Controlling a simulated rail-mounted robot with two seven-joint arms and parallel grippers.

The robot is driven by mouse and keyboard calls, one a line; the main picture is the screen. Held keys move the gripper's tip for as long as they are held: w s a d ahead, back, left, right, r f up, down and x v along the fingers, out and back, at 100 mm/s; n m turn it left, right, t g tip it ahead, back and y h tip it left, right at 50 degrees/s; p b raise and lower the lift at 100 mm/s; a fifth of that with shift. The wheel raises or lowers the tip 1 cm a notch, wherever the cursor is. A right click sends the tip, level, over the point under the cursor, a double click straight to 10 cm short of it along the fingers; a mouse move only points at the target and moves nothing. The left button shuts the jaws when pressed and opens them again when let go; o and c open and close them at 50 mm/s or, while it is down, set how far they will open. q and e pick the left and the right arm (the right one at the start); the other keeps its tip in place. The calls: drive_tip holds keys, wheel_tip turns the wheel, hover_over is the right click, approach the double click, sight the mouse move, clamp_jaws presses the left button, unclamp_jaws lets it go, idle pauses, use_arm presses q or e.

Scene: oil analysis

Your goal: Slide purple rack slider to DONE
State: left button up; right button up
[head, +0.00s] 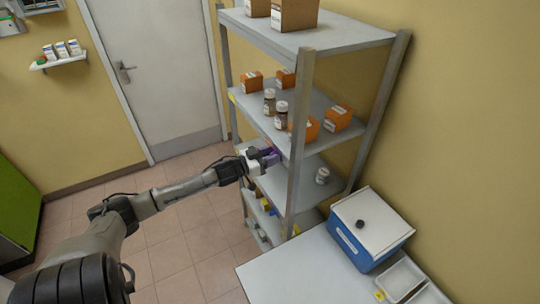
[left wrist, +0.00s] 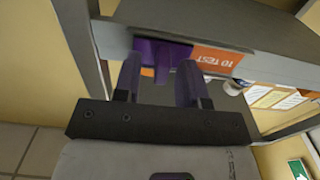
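The purple rack slider (left wrist: 161,52) sits on the front edge of a grey shelf, beside an orange label (left wrist: 216,58) that reads "TO TEST". Part of the slider hangs down between the fingers of my left gripper (left wrist: 158,80). The two fingers stand apart on either side of it, with a visible gap, and I cannot tell whether either one touches it. In the head view my left gripper (head: 268,158) reaches the rack's front edge at a lower shelf. Purple shows there, but the slider is too small to tell apart from the fingers. No DONE marking is visible. My right gripper is out of view.
The metal rack (head: 297,140) holds orange boxes (head: 337,118) and brown bottles (head: 281,114) above the gripper. A white-capped jar (head: 322,175) stands on the shelf to its right. A blue box (head: 365,245) rests on the white table (head: 300,275). Open floor lies left of the rack.

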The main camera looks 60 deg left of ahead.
use_arm(q)
clamp_jaws()
idle(0.4)
